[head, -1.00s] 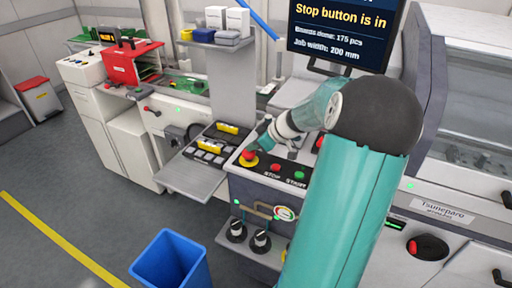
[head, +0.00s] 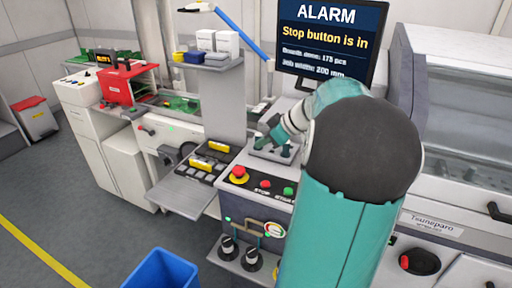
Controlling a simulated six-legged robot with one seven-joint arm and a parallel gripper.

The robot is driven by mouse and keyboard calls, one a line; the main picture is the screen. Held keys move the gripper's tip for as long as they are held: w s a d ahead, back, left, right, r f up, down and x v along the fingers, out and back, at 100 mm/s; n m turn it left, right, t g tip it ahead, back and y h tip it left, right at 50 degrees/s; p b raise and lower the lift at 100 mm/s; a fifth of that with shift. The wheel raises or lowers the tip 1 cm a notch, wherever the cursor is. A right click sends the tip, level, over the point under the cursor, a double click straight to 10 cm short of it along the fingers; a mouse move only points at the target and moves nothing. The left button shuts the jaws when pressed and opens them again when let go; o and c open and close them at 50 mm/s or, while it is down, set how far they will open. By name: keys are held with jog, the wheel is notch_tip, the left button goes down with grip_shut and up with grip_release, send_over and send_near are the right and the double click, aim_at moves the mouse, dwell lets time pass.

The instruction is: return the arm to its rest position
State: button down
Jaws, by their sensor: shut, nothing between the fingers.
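My arm, teal with a large dark joint, fills the lower right middle of the head view. My gripper (head: 262,143) is small in the picture, over the back part of the control panel (head: 262,208). It is shut and empty. It is apart from the red mushroom stop button (head: 239,173) on its yellow base, which is now in plain view. The smaller red button (head: 265,184) and the green button (head: 288,191) show beside it. My dark joint hides part of the machine behind the arm.
A monitor (head: 331,40) reads "ALARM, Stop button is in" and stands close behind my arm. A side tray (head: 192,190) and a shelf with boxes (head: 210,61) are to the left. A blue bin (head: 161,270) stands on the floor. The floor at left is clear.

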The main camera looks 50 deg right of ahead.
jog(key=shift+r, duration=0.1)
dwell(0.6)
jog(key=w+a+r+m+g, duration=0.15)
jog(key=a+g, duration=0.25)
jog(key=a, duration=1.8)
jog(key=s+a+m+h, duration=0.1)
jog(key=s+a, duration=0.5)
jog(key=a, duration=0.2)
jog(key=s+a+m+h, duration=0.1)
jog(key=s+a, duration=0.4)
jog(key=a, duration=0.4)
jog(key=shift+s+f+t, duration=0.35)
jog(key=shift+t, duration=0.05)
